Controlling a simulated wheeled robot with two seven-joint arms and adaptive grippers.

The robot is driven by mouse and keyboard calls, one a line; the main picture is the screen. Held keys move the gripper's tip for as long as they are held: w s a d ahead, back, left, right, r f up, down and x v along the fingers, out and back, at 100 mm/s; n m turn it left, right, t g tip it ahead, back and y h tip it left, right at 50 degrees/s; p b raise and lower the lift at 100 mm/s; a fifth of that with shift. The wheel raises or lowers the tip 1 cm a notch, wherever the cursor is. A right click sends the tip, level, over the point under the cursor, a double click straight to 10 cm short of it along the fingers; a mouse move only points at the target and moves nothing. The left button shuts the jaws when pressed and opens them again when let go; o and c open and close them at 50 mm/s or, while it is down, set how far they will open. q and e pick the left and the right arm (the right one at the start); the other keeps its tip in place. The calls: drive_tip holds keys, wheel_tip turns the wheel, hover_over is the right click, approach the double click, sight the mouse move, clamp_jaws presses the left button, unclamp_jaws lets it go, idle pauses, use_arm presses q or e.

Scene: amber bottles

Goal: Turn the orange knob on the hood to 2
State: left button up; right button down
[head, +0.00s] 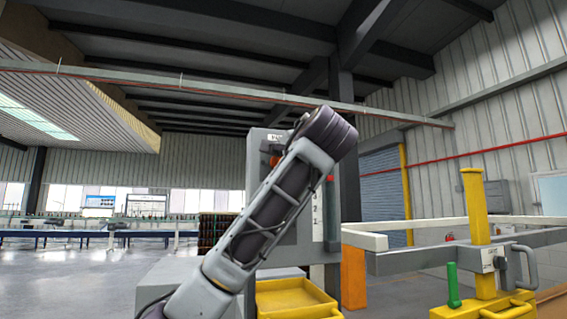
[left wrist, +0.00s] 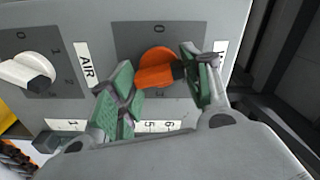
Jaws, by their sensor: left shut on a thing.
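The orange knob (left wrist: 155,66) sits on a dark square plate on the grey hood panel in the left wrist view. A 0 shows above it and a 3 below it; its exact setting is hard to read. My left gripper (left wrist: 160,72) has its green-padded fingers on either side of the knob and is shut on it. In the head view my left arm covers much of the grey hood (head: 256,165), and the gripper is hidden behind it. My right gripper is in neither view.
A white knob (left wrist: 28,70) is left of the orange one, with an AIR label (left wrist: 87,64) between them. In the head view a yellow bin (head: 292,297) is below the hood, and a yellow post (head: 475,205) with grey bars stands right.

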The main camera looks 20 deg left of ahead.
use_arm(q)
drive_tip(key=shift+f+m, duration=0.15)
drive_tip(key=shift+m, duration=2.1)
drive_tip(key=shift+f+m, duration=0.1)
drive_tip(key=shift+m, duration=2.15)
drive_tip(key=o, duration=1)
drive_tip(key=shift+v, duration=6)
drive_tip(key=shift+w, duration=0.1)
